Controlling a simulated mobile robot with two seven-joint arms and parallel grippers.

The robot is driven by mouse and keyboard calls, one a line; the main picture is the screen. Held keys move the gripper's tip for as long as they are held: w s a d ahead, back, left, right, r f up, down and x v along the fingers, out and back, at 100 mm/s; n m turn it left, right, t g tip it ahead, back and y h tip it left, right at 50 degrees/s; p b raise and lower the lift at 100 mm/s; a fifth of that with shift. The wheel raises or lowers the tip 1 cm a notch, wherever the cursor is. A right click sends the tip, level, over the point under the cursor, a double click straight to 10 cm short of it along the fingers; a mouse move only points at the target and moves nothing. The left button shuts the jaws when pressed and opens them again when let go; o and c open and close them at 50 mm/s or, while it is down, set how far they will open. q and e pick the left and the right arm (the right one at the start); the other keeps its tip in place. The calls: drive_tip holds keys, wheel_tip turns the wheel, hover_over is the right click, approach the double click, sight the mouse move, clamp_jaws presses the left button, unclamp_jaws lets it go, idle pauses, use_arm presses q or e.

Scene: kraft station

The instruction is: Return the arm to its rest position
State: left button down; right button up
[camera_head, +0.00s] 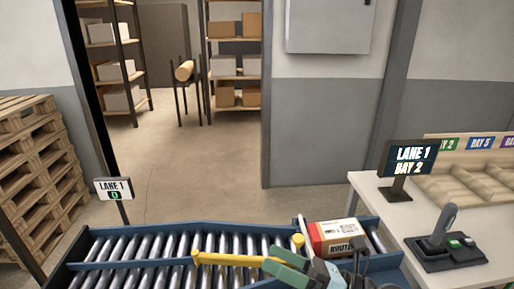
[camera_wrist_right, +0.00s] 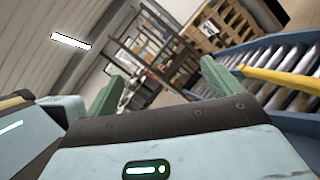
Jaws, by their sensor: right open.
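My right gripper (camera_head: 283,262) shows at the bottom of the head view, with its green fingers over the roller conveyor (camera_head: 88,244) beside the yellow bar. In the right wrist view its two green fingers (camera_wrist_right: 160,86) stand wide apart with nothing between them. A red and white parcel (camera_head: 332,240) marked "ROUTE" lies at the right end of the conveyor, behind and to the right of the fingers. A grey part of my arm covers its lower right corner. My left gripper is in neither view.
A white table (camera_head: 372,196) at the right carries a lane display (camera_head: 410,158), a joystick box (camera_head: 447,247) and a wooden bay tray (camera_head: 462,187). A lane sign (camera_head: 114,189) and pallets (camera_head: 38,175) stand left.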

drive_tip(key=w+d+f+m+t+h, duration=0.25)
drive_tip(key=d+m+t+h, duration=0.85)
drive_tip(key=m, duration=0.9)
drive_tip(key=s+d+f+m+g+h, duration=0.3)
drive_tip(key=s+d+f+m+h, duration=0.15)
drive_tip(key=f+m+h, duration=0.4)
drive_tip(key=s+d+f+m+g, duration=0.4)
drive_tip(key=s+f+m+g, duration=0.3)
drive_tip(key=s+f, duration=0.4)
drive_tip(key=s+f+m+g, duration=0.2)
drive_tip(key=s+f+g, duration=0.15)
drive_tip(key=s, duration=0.55)
drive_tip(key=s+f+m+g, duration=0.25)
drive_tip(key=s+g, duration=0.25)
drive_tip(key=s, duration=0.4)
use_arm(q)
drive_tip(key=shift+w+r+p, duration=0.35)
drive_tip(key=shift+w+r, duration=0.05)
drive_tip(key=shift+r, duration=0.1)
use_arm(e)
drive_tip(key=w+a+f+t+y, duration=0.2)
drive_tip(key=w+a+f+t, duration=0.1)
drive_tip(key=w+f+t, duration=0.4)
drive_tip(key=shift+w+a+f+t, duration=0.25)
drive_tip(key=shift+a+f+t, duration=0.05)
drive_tip(key=shift+f+t, duration=0.45)
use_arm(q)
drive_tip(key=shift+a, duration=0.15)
use_arm(e)
drive_tip(key=shift+y, duration=0.25)
